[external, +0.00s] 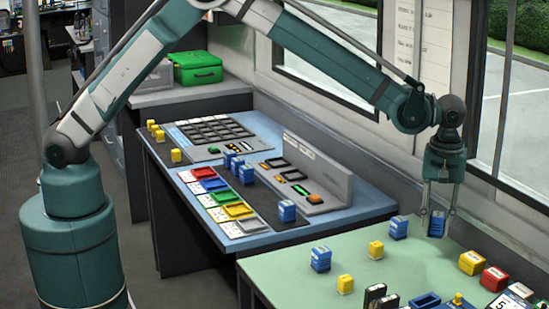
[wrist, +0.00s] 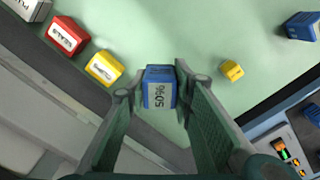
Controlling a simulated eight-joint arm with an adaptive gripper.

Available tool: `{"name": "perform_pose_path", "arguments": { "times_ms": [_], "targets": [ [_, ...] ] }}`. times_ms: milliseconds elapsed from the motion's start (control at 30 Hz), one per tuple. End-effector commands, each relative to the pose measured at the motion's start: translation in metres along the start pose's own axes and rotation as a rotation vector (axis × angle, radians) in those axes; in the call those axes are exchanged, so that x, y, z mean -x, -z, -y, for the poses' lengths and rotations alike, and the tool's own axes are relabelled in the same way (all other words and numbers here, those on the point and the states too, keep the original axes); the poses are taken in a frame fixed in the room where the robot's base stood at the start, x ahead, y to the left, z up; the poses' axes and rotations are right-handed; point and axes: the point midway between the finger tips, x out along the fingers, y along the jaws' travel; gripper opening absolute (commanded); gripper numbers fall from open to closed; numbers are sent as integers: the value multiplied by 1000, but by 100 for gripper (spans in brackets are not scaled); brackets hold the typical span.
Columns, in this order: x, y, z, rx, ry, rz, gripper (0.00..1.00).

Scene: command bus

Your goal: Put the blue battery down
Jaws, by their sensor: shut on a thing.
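My gripper (external: 437,203) is shut on a blue battery (external: 437,226) above the right part of the green table (external: 290,268). In the wrist view the same battery (wrist: 159,94) sits between the two fingers of my gripper (wrist: 160,84), its pale label facing the camera. The battery hangs roughly upright. Its underside is low over the table top; whether it touches is hard to tell. Other blue batteries stand on the green table, one (external: 398,228) left of my gripper and one (external: 320,259) farther left.
Yellow blocks (external: 376,249) (external: 345,284) stand left of my gripper. A yellow box (external: 471,262) and a red box (external: 494,278) lie to its right. The blue console desk (external: 365,200) with coloured trays (external: 220,199) is behind. Bare green surface surrounds the held battery.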

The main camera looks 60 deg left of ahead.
Motion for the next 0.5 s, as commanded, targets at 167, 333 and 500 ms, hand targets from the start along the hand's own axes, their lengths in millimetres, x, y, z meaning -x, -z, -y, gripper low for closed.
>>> {"name": "perform_pose_path", "arguments": {
  "times_ms": [167,333,500],
  "targets": [
    [-17,0,0,0,0,0,10],
    [-41,0,0,0,0,0,10],
    [-58,0,0,0,0,0,10]
  ]
}}
